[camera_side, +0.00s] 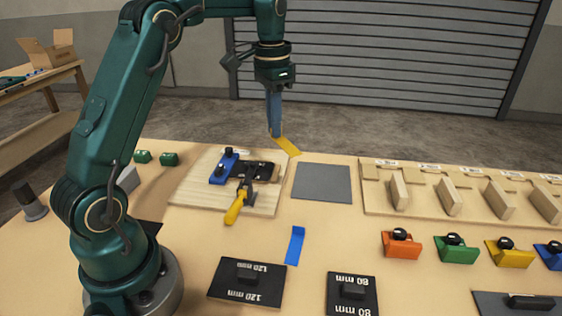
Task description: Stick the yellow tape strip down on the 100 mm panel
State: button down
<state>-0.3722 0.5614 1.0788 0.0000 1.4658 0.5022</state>
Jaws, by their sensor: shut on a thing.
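The yellow tape strip (288,146) hangs tilted from the tips of my gripper (274,132), which is shut on one end of it. The strip is in the air above the table, its free end pointing down and right. No panel with a readable 100 mm label shows. A black plate (262,172) lies on a wooden board (204,196), left of and below the strip, with a blue block (224,168) and a yellow-handled clamp (237,206) at it; I cannot read a label on it.
A bare grey square (322,183) lies right of the board. A blue strip (295,245), a 120 mm plate (217,290) and an 80 mm plate (336,290) lie in front. A wooden rack (375,204) and coloured handled blocks (456,252) stand at the right.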

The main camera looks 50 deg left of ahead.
jog(key=a+f+n, duration=0.3)
jog(key=a+n, duration=0.5)
jog(key=n, duration=0.2)
send_over(239, 164)
jog(key=f, duration=0.2)
jog(key=shift+a+f, duration=0.1)
jog(key=shift+f, duration=2.95)
jog(key=shift+f, duration=0.75)
jog(key=c, duration=1)
grip_release()
jog(key=shift+o, duration=0.2)
jog(key=shift+r, duration=0.1)
